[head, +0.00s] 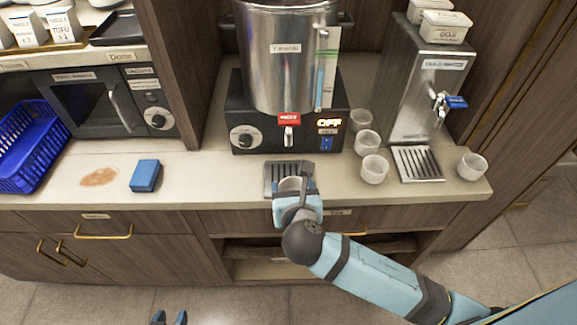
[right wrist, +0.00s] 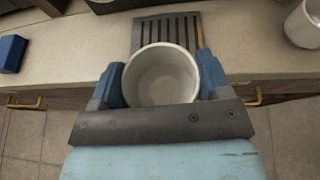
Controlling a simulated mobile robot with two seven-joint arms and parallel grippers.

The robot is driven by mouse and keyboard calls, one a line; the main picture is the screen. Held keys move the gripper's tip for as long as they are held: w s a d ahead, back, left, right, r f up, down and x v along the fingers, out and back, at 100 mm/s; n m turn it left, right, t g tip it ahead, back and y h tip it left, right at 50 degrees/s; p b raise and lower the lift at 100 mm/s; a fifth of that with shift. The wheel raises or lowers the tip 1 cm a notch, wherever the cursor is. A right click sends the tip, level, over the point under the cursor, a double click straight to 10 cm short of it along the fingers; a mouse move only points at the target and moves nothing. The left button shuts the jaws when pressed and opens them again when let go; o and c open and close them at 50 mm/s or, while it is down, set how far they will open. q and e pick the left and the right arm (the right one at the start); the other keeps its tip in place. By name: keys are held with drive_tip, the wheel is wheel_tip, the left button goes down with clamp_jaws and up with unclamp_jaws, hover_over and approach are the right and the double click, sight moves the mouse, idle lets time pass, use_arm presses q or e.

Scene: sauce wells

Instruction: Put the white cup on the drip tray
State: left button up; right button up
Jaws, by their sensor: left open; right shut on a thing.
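My right gripper (head: 291,186) is shut on a white cup (head: 289,184), with a finger on each side of it. In the right wrist view the cup (right wrist: 160,80) looks upright and empty between the blue fingers. The slatted drip tray (head: 272,179) lies on the counter below the big steel urn's tap. The cup overlaps the front part of this drip tray (right wrist: 138,35) in both views. I cannot tell whether the cup touches it or hangs above it. My left gripper (head: 169,318) is open and empty at the bottom edge, away from the counter.
Several other white cups (head: 374,169) stand right of the urn (head: 285,75). A second slatted tray (head: 418,164) sits under the steel dispenser (head: 425,90). A blue sponge (head: 145,175), a brown spill (head: 99,177) and a blue basket (head: 30,145) are left.

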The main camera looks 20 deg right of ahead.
drive_tip(key=w, duration=0.3)
drive_tip(key=w+d, duration=0.1)
drive_tip(key=w, duration=0.2)
drive_tip(key=w+d, duration=0.1)
drive_tip(key=w, duration=0.2)
drive_tip(key=shift+w, duration=0.5)
wheel_tip(320, 180, down, 4)
drive_tip(key=shift+r, duration=0.25)
drive_tip(key=shift+f, duration=0.1)
drive_tip(key=o, duration=1)
